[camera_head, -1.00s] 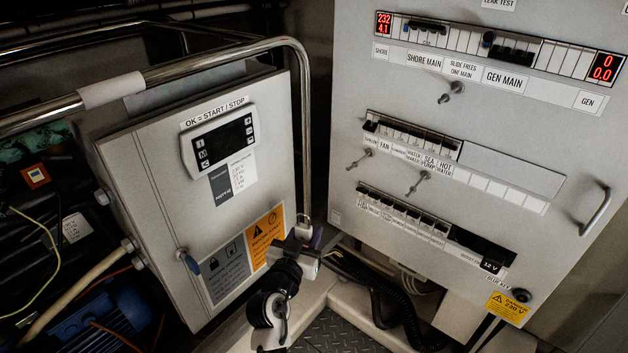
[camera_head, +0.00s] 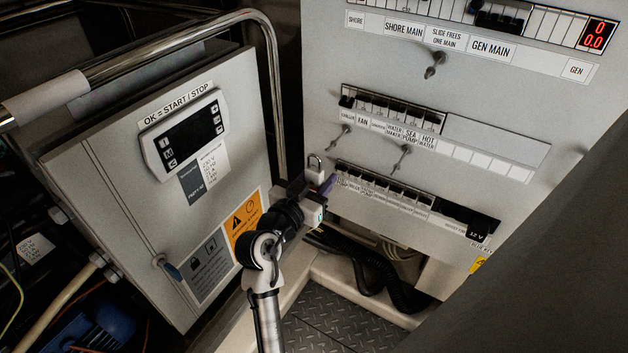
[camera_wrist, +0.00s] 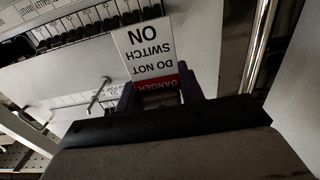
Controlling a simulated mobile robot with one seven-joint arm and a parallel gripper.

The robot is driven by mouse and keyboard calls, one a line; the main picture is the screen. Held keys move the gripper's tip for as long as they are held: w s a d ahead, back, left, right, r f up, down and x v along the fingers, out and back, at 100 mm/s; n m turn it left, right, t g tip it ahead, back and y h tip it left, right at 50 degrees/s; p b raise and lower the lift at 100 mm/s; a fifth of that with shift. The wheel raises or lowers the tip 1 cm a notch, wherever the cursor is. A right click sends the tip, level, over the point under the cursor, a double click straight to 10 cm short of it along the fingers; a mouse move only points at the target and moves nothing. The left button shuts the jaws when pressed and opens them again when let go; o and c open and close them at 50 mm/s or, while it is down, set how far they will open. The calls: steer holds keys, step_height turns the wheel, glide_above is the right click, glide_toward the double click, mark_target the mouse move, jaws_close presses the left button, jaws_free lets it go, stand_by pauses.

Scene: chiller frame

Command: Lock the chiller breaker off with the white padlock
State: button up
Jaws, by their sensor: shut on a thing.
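My gripper (camera_head: 322,186) has purple fingers and is shut on the white padlock (camera_head: 316,174), whose shackle points up in the head view. In the wrist view, the padlock's white face (camera_wrist: 150,52) reads DANGER DO NOT SWITCH ON, upside down, between my gripper's purple fingers (camera_wrist: 160,94). The chiller breaker (camera_head: 347,101) appears to be the leftmost black switch of the middle row, above a small blurred label left of FAN. The padlock is below and left of it in the picture, apart from it. Whether the breaker is on or off is too small to tell.
Metal pegs (camera_head: 342,136) stick out of the panel (camera_head: 470,170) below the middle row, with another peg (camera_head: 402,156) to the right. A lower breaker row (camera_head: 385,190) lies beside my gripper. A grey controller box (camera_head: 120,190) and chrome rail (camera_head: 272,80) stand left.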

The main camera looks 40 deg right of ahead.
steer(key=f+x, duration=0.1)
steer(key=x, duration=0.5)
steer(key=shift+w+d+f, duration=0.2)
steer(key=shift+d+f, duration=0.05)
steer(key=shift+d, duration=0.1)
stand_by(0.4)
stand_by(0.6)
steer(key=o, duration=1.2)
steer(key=shift+c, duration=0.2)
steer(key=b+v, duration=0.4)
steer(key=v, duration=0.9)
steer(key=shift+a, duration=0.1)
steer(key=shift+s+a, duration=0.2)
steer(key=shift+a, duration=0.1)
